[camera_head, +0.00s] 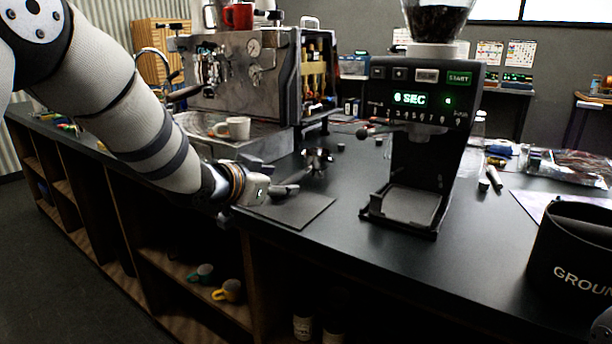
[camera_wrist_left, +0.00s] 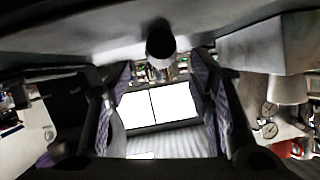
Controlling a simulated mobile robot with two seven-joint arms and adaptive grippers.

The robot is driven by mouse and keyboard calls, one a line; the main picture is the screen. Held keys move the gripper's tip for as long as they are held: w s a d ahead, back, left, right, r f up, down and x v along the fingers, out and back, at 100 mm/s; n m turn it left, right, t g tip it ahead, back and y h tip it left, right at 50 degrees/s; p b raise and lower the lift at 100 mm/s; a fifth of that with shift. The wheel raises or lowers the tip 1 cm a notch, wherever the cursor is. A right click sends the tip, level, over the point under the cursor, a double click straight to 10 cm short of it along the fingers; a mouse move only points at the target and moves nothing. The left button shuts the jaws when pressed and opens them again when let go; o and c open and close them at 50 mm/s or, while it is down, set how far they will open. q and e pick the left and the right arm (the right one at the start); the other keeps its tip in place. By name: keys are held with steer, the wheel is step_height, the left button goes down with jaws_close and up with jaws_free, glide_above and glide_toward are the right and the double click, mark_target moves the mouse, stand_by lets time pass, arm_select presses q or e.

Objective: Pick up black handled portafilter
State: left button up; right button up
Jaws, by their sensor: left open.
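The portafilter (camera_head: 317,158) rests on the dark counter between the espresso machine and the grinder, its metal head showing. My left gripper (camera_head: 276,177) is open at the counter's front edge, just left of the head, its fingers pointing towards it. The fingers and the black handle are hard to tell apart there. In the left wrist view, a dark round end (camera_wrist_left: 161,42), which looks like the handle, shows at the top middle, between the spread finger pads (camera_wrist_left: 163,95). I cannot tell whether the pads touch it.
A dark mat (camera_head: 300,213) lies below the left gripper. The espresso machine (camera_head: 235,85) with a white cup (camera_head: 234,128) stands behind it. The grinder (camera_head: 415,140) stands to the right, and a black grounds bin (camera_head: 575,255) is at the far right. Open shelves with mugs are under the counter.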

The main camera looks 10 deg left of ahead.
mark_target(286, 181)
arm_select(q)
steer(key=b+x, duration=0.1)
steer(key=x, duration=0.4)
steer(key=shift+r, duration=0.15)
jaws_close()
